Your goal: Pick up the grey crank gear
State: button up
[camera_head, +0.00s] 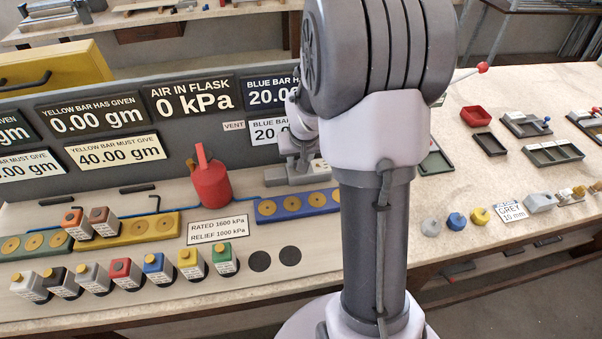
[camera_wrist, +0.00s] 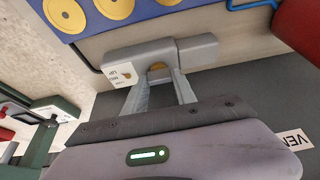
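A small grey rounded piece (camera_head: 431,226) lies at the front of the right-hand table, beside a blue one (camera_head: 457,221) and a yellow one (camera_head: 480,216). It may be the grey crank gear; its details are too small to tell. My gripper (camera_wrist: 157,80) is far to its left, over the panel bench. Its two fingers are apart, with the tips close to a grey block (camera_wrist: 160,55) that carries a white label and a brass round part. I see nothing held between the fingers; whether the tips touch the block is unclear. My arm hides part of the head view.
A red flask (camera_head: 210,185) stands left of the grey block, and the upright display panel (camera_head: 110,110) rises behind. Blue (camera_head: 297,205) and yellow (camera_head: 125,230) bars lie nearby. Several coloured-top blocks stand in front. On the right table are a GREY 10 mm card (camera_head: 512,211) and trays (camera_head: 553,152).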

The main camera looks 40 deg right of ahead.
grip_shut()
dwell(1.0)
